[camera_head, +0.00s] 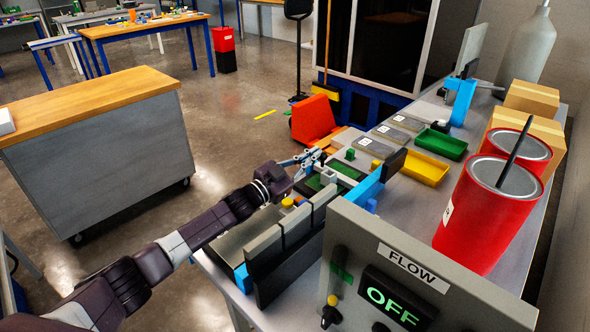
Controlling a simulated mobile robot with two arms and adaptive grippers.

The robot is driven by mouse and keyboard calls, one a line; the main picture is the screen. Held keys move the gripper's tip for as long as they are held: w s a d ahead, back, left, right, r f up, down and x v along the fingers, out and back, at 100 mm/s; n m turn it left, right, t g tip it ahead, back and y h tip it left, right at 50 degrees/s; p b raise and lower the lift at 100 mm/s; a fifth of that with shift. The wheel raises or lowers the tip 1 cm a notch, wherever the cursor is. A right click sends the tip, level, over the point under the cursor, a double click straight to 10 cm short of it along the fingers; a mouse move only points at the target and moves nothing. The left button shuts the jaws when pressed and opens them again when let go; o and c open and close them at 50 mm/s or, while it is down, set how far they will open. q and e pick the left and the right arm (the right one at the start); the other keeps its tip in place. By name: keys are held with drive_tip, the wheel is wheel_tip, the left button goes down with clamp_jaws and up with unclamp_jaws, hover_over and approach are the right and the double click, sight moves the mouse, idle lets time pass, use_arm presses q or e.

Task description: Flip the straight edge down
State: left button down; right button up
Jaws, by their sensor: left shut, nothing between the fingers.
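My left gripper (305,161) reaches in from the left. Its fingers are shut and empty, at the far end of the bath fixture on the bench, close to a pale bar (337,180). A long grey and black bar (286,236) in sections stands upright along the fixture; it may be the straight edge, but I cannot tell for sure. A blue bar (367,189) with a black end piece (393,164) stands raised behind it. Whether the fingers touch the pale bar is unclear. My right gripper is not in view.
A control box (405,268) reading FLOW and OFF stands at the front. Red cans (487,212), a yellow tray (421,167), a green tray (441,144) and cardboard boxes (531,97) crowd the bench's right side. A wood-topped cabinet (95,125) stands left, with open floor between.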

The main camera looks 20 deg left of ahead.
use_arm(q)
drive_tip(key=v, duration=0.8)
drive_tip(key=shift+s, duration=0.3)
drive_tip(key=shift+a, duration=0.1)
